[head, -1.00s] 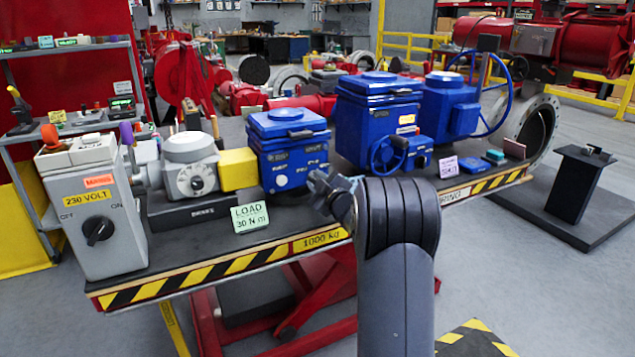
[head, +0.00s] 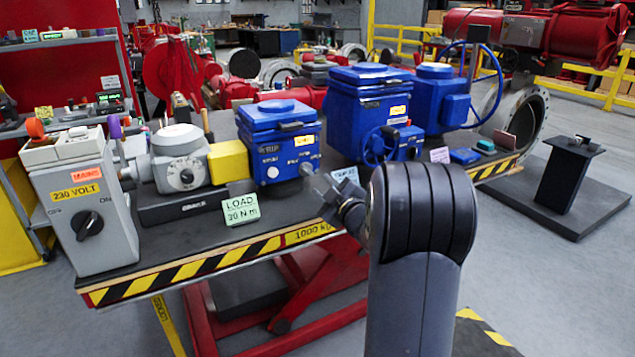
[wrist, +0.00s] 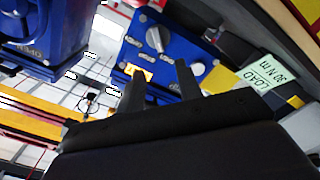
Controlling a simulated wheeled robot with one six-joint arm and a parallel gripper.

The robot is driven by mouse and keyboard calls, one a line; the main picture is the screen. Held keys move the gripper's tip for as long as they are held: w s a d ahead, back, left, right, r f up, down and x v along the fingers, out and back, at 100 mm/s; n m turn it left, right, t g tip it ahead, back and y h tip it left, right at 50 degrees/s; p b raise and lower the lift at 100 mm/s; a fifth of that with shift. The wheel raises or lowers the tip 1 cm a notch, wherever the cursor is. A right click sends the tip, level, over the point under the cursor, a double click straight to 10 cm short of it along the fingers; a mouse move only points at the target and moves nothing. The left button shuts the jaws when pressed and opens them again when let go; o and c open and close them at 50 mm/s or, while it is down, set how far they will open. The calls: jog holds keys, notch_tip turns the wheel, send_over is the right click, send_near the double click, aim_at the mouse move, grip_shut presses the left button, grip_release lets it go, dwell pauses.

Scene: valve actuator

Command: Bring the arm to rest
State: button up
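In the head view the smaller blue actuator (head: 280,145) stands on the bench, behind and left of the gripper.
The workbench (head: 215,262) carries a grey 230 volt switch box (head: 85,205), a green LOAD card (head: 241,209) and larger blue actuators (head: 370,115). A black pedestal (head: 565,180) stands at the right. Grey floor (head: 560,290) is open at the lower right.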

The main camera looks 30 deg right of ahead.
aim_at(306, 171)
jog(key=shift+s, duration=0.65)
jog(key=shift+w, duration=0.15)
jog(key=w, duration=1)
jog(key=shift+w+a+p, duration=0.15)
jog(key=shift+w+p, duration=0.15)
jog(key=shift+w, duration=0.05)
jog(key=shift+s, duration=0.1)
jog(key=shift+s, duration=0.1)
